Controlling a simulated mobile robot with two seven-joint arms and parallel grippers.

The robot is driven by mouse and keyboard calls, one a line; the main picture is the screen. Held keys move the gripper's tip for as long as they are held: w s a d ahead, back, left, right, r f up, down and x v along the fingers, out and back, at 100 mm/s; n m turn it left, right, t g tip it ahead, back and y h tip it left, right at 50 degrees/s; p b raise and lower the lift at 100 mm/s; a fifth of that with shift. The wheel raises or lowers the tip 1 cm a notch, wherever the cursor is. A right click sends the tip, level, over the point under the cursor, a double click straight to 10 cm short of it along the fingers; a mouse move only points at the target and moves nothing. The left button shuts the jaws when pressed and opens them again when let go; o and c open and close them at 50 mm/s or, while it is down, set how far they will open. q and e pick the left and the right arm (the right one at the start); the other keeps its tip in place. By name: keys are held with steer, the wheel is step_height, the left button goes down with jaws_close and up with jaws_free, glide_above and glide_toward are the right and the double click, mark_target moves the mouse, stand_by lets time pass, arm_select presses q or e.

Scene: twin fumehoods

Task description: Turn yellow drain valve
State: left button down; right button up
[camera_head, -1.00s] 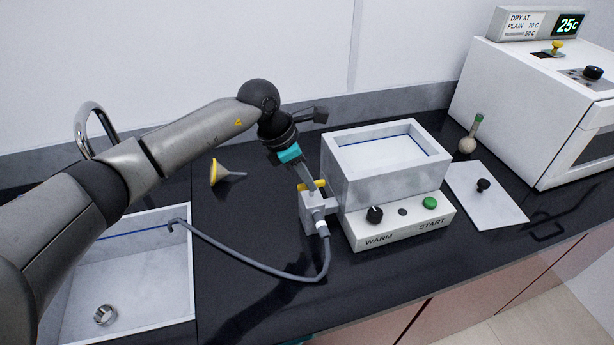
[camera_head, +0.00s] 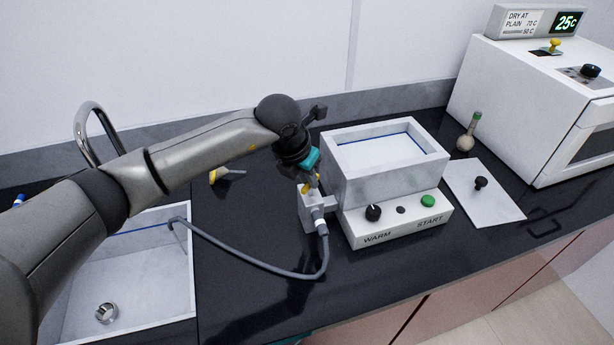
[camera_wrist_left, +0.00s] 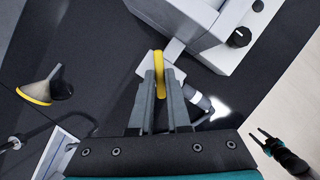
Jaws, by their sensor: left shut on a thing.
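The yellow drain valve handle (camera_head: 318,184) sits on a grey valve block (camera_head: 308,214) at the left side of the white bath (camera_head: 377,181). My left gripper (camera_wrist_left: 161,78) is shut on the handle, with one finger on each side of the yellow lever in the wrist view. In the head view my left wrist and gripper hide part of the handle. A grey hose (camera_head: 270,266) runs from the block to the sink. My right gripper (camera_wrist_left: 261,136) shows small in the wrist view, its two fingers apart and empty.
The sink (camera_head: 130,280) is at the left, with a curved faucet (camera_head: 95,125) behind it. A yellow-rimmed funnel (camera_wrist_left: 38,90) lies on the dark counter. A flask (camera_head: 467,140), a white lid (camera_head: 485,200) and a white oven (camera_head: 530,110) stand to the right.

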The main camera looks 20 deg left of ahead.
arm_select(q)
steer(key=n, duration=0.1)
steer(key=n+y+b, duration=0.1)
steer(key=n, duration=0.2)
steer(key=shift+d+n+y, duration=0.25)
steer(key=shift+n+y, duration=0.05)
steer(key=shift+y, duration=0.1)
steer(key=n+y+b, duration=0.1)
steer(key=n, duration=0.3)
steer(key=shift+d+b, duration=0.1)
steer(key=shift+b, duration=0.25)
steer(key=shift+y, duration=0.3)
steer(key=c, duration=0.9)
jaws_free()
steer(key=shift+r, duration=0.1)
steer(key=shift+p+v, duration=0.85)
steer(key=shift+v, duration=6.75)
